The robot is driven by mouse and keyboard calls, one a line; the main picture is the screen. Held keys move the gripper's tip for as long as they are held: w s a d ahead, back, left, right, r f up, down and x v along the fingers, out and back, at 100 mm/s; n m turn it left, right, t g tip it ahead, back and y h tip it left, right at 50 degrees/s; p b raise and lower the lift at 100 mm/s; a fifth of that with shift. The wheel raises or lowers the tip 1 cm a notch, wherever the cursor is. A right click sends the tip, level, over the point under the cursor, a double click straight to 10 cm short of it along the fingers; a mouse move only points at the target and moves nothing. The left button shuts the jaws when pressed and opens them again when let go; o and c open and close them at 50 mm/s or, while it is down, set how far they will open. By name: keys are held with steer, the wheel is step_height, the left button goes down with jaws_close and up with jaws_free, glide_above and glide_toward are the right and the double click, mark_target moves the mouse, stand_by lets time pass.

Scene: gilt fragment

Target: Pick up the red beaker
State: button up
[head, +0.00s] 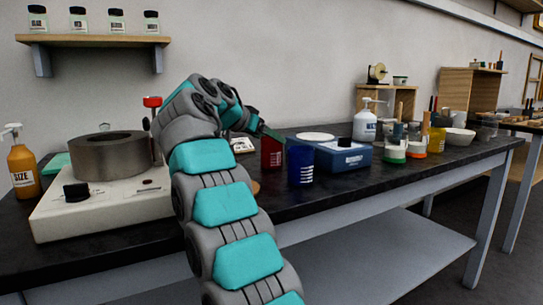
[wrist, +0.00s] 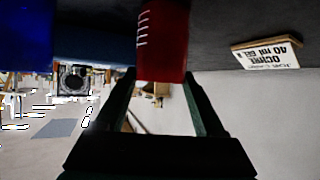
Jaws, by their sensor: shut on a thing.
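The red beaker (head: 271,156) with white graduation marks stands out on the dark bench, just left of the blue beaker (head: 300,168). In the wrist view the red beaker (wrist: 162,40) sits between the two dark green fingers. My gripper (wrist: 160,76) is shut on it near one end. In the head view my gripper (head: 270,133) is at the beaker's top, partly hidden behind my arm. I cannot tell whether the beaker's base touches the bench. The blue beaker also shows at the wrist view's upper left (wrist: 25,35).
A label card (head: 243,145) reading ochre, 40 ml, gel in the wrist view (wrist: 268,53) is near the beaker. A blue box (head: 330,160) is close behind the blue beaker. A hotplate (head: 95,205) with a grey pot (head: 108,158) stands at left. Jars (head: 394,152) stand at right.

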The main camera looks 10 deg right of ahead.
jaws_close()
steer(key=shift+r+p, duration=0.35)
steer(key=shift+r, duration=0.05)
steer(key=s+a+r+b, duration=0.2)
steer(key=s+b, duration=0.1)
steer(key=s, duration=0.4)
steer(key=s+a+r+b, duration=0.2)
steer(key=s+b, duration=0.1)
steer(key=s, duration=0.5)
steer(key=shift+s, duration=0.2)
stand_by(0.6)
steer(key=shift+r, duration=0.1)
steer(key=shift+s, duration=0.15)
stand_by(1.2)
